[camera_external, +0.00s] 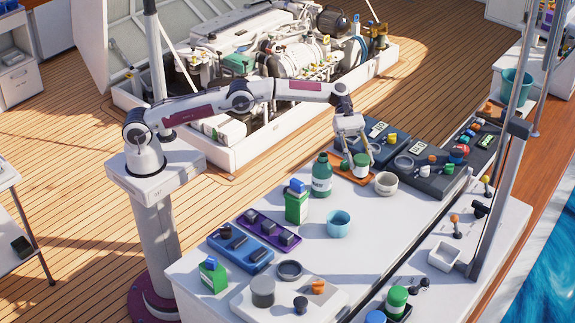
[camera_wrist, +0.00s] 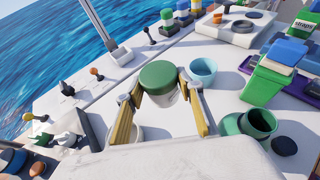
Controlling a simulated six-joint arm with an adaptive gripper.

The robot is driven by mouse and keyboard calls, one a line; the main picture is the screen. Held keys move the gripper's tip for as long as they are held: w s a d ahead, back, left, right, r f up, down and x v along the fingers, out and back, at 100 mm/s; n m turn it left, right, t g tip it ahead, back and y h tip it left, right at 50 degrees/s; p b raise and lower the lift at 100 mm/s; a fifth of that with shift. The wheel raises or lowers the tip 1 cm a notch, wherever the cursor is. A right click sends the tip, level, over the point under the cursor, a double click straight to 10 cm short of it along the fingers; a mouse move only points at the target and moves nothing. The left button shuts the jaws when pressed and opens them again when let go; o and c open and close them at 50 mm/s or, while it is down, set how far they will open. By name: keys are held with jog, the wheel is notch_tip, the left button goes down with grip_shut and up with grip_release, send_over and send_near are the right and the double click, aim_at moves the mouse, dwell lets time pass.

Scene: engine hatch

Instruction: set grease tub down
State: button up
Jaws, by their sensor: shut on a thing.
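The grease tub (camera_external: 361,171), white with a green lid, is between the fingers of my gripper (camera_external: 358,158) near the far end of the white bench. In the wrist view the tub's green lid (camera_wrist: 160,74) faces the camera, and the yellow-sided fingers of my gripper (camera_wrist: 160,112) close on both sides of its body. An orange tray (camera_external: 343,173) lies just below and beside it in the external view. I cannot tell whether the tub's base touches anything. The lower part of the tub is partly hidden in the wrist view.
A cream cup (camera_external: 386,183) stands close to the right of the tub. A dark green bottle (camera_external: 321,178), a green box (camera_external: 296,206) and a light blue cup (camera_external: 339,223) stand nearby. Dark trays (camera_external: 432,184) crowd the far end. The bench middle has bare room.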

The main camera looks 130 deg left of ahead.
notch_tip(320, 180, up, 13)
jog(key=a+n+t+y, duration=0.1)
jog(key=n+t+y, duration=0.1)
jog(key=n+y, duration=0.1)
notch_tip(320, 180, up, 8)
jog(key=n+y, duration=0.3)
jog(key=y, duration=0.1)
send_over(363, 155)
jog(key=s+a, duration=0.2)
jog(key=s, duration=0.2)
jog(key=s+r+n+y, duration=0.1)
jog(key=s+n+y, duration=0.3)
jog(key=s, duration=0.4)
jog(key=s+d+f+n+g+y, duration=0.1)
jog(key=s+f, duration=0.3)
jog(key=s, duration=0.4)
jog(key=s+d+f+n+y, duration=0.2)
jog(key=s+d+f+y, duration=0.1)
jog(key=s, duration=0.5)
jog(key=s+d+f+n+g+y, duration=0.1)
jog(key=s+d+f+n, duration=0.1)
jog(key=s+f, duration=0.3)
jog(key=shift+s+d+f+g+y, duration=0.3)
jog(key=shift+s+f+y, duration=0.1)
jog(key=shift+s, duration=1.05)
dwell(0.5)
